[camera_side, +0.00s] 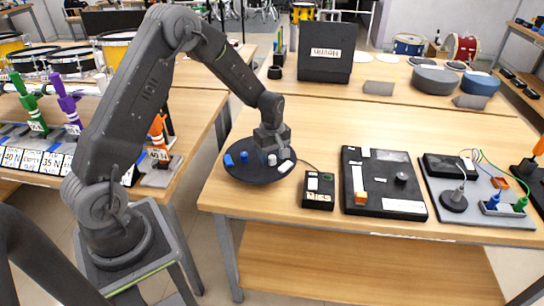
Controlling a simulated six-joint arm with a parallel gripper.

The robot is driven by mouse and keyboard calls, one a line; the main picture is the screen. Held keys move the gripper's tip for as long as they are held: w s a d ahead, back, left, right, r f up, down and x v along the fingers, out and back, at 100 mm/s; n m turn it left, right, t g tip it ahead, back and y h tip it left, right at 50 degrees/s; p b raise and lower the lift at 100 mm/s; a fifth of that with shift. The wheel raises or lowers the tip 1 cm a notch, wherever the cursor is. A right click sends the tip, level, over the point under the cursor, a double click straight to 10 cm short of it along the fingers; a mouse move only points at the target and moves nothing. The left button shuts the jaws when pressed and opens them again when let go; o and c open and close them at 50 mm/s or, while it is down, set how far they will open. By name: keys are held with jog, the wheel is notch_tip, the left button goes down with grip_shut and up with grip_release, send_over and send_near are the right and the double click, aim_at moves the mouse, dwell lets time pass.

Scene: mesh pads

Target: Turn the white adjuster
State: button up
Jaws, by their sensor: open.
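A round black pad (249,176) lies at the left end of the front table. A small white adjuster (272,160) stands on the pad, right of its middle. A white label (286,166) lies at the pad's right side. My gripper (271,149) points down just above the white adjuster and is open. The picture is too small to tell whether its fingers touch or surround the adjuster.
A small black box (319,189) is right of the pad, with a cable by it. Further right are a black panel with an orange slider (359,190) and a grey board with plugs (478,208). A black bin (325,64) stands behind.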

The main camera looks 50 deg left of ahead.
jog(key=shift+f, duration=0.3)
jog(key=shift+c, duration=0.5)
jog(key=c, duration=0.8)
jog(key=shift+c, duration=0.2)
jog(key=m, duration=1.1)
jog(key=shift+m, duration=0.4)
